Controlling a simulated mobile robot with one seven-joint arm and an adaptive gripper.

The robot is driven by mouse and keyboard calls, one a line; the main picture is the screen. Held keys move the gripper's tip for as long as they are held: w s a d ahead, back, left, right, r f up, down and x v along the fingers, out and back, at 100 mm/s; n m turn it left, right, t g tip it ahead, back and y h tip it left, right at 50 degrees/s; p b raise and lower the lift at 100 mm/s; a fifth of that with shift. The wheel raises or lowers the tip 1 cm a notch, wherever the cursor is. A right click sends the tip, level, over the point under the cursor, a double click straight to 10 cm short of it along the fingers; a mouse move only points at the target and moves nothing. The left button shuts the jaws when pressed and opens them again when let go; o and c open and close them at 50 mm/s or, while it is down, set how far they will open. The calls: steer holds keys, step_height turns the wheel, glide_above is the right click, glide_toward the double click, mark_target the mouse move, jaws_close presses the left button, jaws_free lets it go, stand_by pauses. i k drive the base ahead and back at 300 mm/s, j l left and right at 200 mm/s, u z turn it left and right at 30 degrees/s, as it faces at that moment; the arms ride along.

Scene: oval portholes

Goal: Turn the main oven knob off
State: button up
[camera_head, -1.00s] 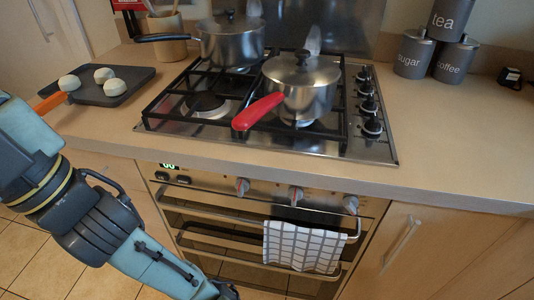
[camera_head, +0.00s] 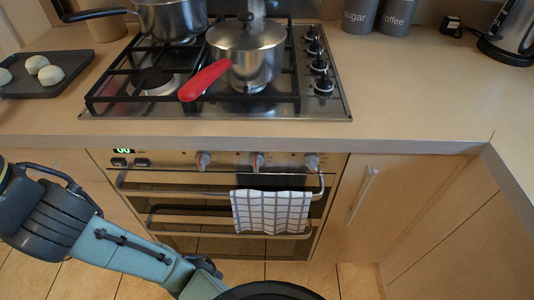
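The oven front sits below the counter, with a panel that carries three knobs in a row: a left knob (camera_head: 203,160), a middle knob (camera_head: 257,160) and a right knob (camera_head: 312,162). Each is grey with a reddish mark. I cannot tell which is the main oven knob or read its setting. A lit display (camera_head: 123,151) is at the panel's left end. My arm reaches in from the lower left, below the panel. My gripper's fingers cannot be made out; a dark round part of mine shows at the bottom edge, apart from the knobs.
A checked towel (camera_head: 270,211) hangs on the oven handle (camera_head: 200,190) below the knobs. On the hob (camera_head: 220,112) stand a red-handled pan (camera_head: 246,55) and another pan (camera_head: 172,18). A tray (camera_head: 62,82) with buns is at left. The counter right of the hob is mostly clear.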

mark_target(312, 161)
steer(key=k+l+z, duration=0.55)
steer(key=k+l, duration=0.1)
steer(key=k, duration=0.1)
